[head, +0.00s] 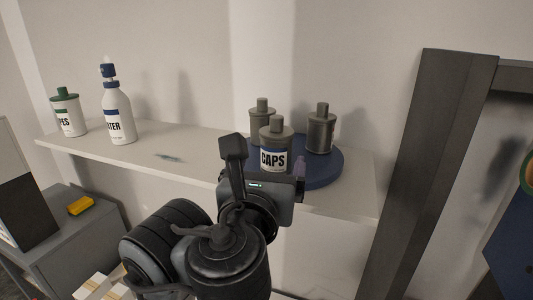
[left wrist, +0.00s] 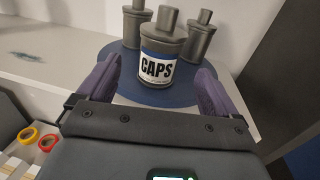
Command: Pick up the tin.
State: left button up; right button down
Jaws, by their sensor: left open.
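A grey tin labelled CAPS (head: 276,146) stands upright at the front of a round blue tray (head: 328,172) on the shelf. In the left wrist view the same tin (left wrist: 160,52) is centred, its label facing me. Two more grey tins stand behind it, one at the back left (head: 258,112) and one at the right (head: 321,130); their labels do not show. My left gripper (head: 270,168) is open at the near side of the CAPS tin. In the left wrist view its purple fingers (left wrist: 157,80) lie apart, to either side of the tin's lower part.
A white bottle with a blue cap (head: 117,115) and a green-capped bottle (head: 68,115) stand at the shelf's left. The shelf (head: 190,152) between bottles and tray is mostly clear. A dark upright post (head: 440,150) stands to the right.

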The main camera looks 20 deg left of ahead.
aim_at(273, 153)
pick_arm(q)
jog(key=x, duration=0.4)
jog(key=shift+x, duration=1.25)
jog(key=shift+w+a+r+b, duration=0.15)
jog(key=shift+w+b, duration=0.15)
jog(key=shift+w, duration=0.2)
jog(key=shift+w+r+b, duration=0.15)
jog(key=shift+w+b, duration=0.15)
jog(key=shift+w, duration=0.15)
jog(key=shift+w+a, duration=0.2)
jog(key=shift+w, duration=0.45)
jog(key=c, duration=1.5)
